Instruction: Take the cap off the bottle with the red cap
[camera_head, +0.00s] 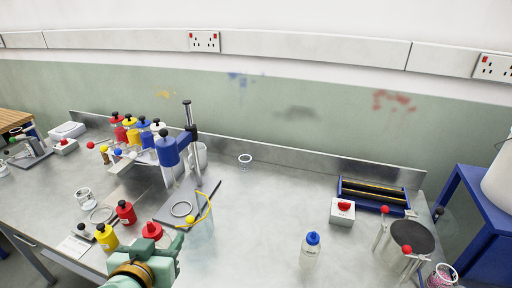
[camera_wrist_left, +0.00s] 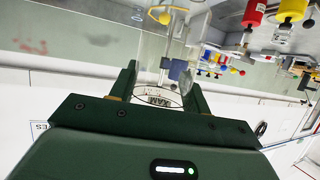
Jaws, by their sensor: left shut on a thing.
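The red cap (camera_head: 152,230) shows at the front left in the head view, at the tip of my left gripper (camera_head: 160,243). It appears to sit on a pale bottle that my arm mostly hides. In the left wrist view, my left gripper (camera_wrist_left: 160,92) is shut around a clear bottle (camera_wrist_left: 155,101) with dark lettering on its label. That view is turned over, and the cap does not show there. I cannot tell how high the bottle is held. My right gripper is in neither view.
A clear bottle with a blue cap (camera_head: 312,246) stands right of centre. Red (camera_head: 125,212) and yellow (camera_head: 106,237) bottles stand left. The bench middle (camera_head: 260,210) is clear.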

